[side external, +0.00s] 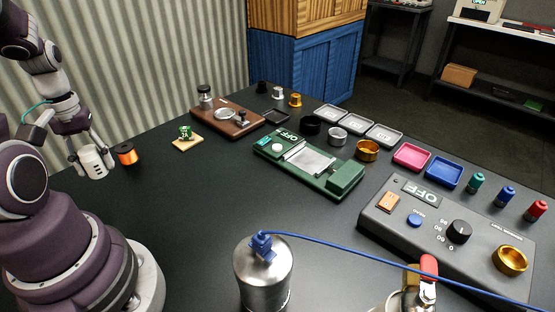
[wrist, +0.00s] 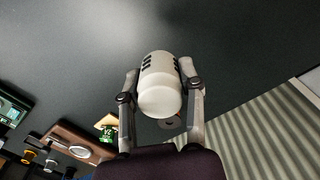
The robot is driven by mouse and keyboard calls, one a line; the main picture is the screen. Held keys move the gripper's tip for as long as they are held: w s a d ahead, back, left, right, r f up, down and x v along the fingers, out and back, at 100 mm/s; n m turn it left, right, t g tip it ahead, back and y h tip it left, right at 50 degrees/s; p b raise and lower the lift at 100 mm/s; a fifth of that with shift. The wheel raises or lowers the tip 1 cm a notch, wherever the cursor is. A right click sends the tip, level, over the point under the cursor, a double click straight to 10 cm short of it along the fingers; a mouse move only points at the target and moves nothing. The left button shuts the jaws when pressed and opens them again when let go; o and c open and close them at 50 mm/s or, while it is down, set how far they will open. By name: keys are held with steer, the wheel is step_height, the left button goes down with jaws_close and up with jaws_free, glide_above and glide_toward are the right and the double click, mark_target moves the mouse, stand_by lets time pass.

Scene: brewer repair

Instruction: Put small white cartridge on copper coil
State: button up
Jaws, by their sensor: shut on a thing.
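The small white cartridge (side external: 95,163) is a white cylinder with dark slots. My gripper (side external: 88,152) is shut on it, with one finger on each side, as the wrist view shows around the cartridge (wrist: 160,88). In the side view the cartridge is upright and low over the black table, just left of the copper coil; I cannot tell whether it touches the table. The copper coil (side external: 126,154) is an orange-copper spool with dark ends, standing on the table. In the wrist view the coil (wrist: 170,123) is mostly hidden behind the cartridge and a finger.
A small green part on a tan board (side external: 187,143) is right of the coil. Beyond are a brown board (side external: 228,119), a green device (side external: 308,163) and a grey control box (side external: 445,235). A steel canister (side external: 263,275) stands in front. The table between is clear.

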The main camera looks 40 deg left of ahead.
steer(key=shift+w+d+r+n, duration=0.1)
steer(key=shift+d+r+n, duration=0.1)
steer(key=shift+d, duration=0.2)
steer(key=shift+w+d+r+n, duration=0.1)
steer(key=shift+d+r, duration=0.05)
steer(key=shift+d, duration=0.25)
glide_above(124, 147)
steer(key=shift+d+f, duration=0.2)
steer(key=shift+f, duration=0.6)
steer(key=shift+a+f, duration=0.2)
steer(key=shift+f, duration=1.55)
steer(key=shift+f, duration=0.1)
steer(key=o, duration=1.1)
steer(key=shift+o, duration=0.2)
